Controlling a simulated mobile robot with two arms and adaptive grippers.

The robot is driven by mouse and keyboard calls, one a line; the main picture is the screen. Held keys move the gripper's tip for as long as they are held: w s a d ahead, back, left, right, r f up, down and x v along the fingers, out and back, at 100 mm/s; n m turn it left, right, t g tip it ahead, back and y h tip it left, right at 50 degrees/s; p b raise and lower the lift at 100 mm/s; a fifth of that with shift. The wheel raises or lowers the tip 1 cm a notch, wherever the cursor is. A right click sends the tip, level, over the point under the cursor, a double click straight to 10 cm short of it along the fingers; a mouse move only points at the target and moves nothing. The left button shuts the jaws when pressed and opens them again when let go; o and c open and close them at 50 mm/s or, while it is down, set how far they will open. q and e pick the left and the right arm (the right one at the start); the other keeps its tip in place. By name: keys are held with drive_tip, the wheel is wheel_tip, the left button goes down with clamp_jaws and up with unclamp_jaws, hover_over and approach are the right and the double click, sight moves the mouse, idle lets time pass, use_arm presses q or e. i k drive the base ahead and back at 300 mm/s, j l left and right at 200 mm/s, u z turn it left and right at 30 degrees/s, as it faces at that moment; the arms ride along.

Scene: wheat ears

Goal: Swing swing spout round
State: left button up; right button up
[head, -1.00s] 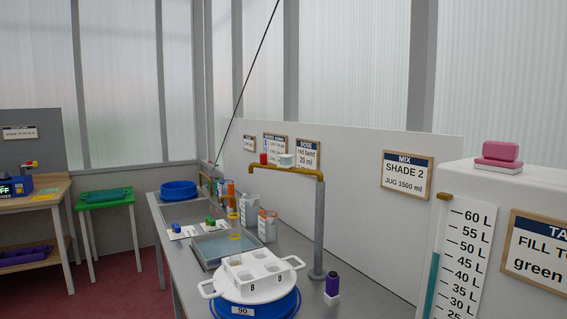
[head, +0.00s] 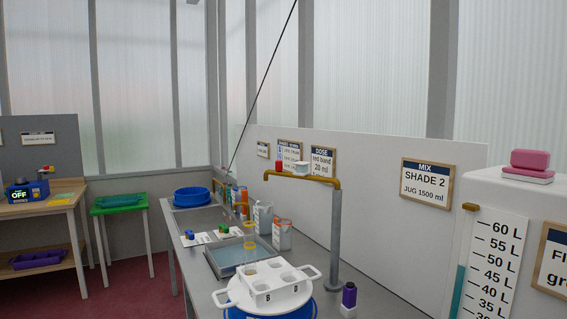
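The swing spout (head: 303,178) is a yellow-brown pipe on a tall grey post (head: 334,235) at the right edge of the metal bench. Its arm reaches left from the post top and its end turns down over the bench. A red piece (head: 279,165) and a white piece (head: 300,167) show at the top of the pipe. A white two-handled tray (head: 268,291) with square-holed block stands below and in front of the spout, on a blue round tub. Neither of my grippers is in view.
Jugs (head: 282,235), a shallow tray (head: 222,262) and a blue basin (head: 191,197) crowd the bench. A purple-topped bottle (head: 349,296) stands near the post. A large white tank (head: 480,250) is at the right.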

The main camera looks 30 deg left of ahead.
sight(301, 172)
drive_tip(key=i+j+z, duration=0.15)
drive_tip(key=j, duration=0.65)
drive_tip(key=i+j+z, duration=0.2)
drive_tip(key=j, duration=0.6)
drive_tip(key=j+z, duration=0.15)
drive_tip(key=j, duration=0.65)
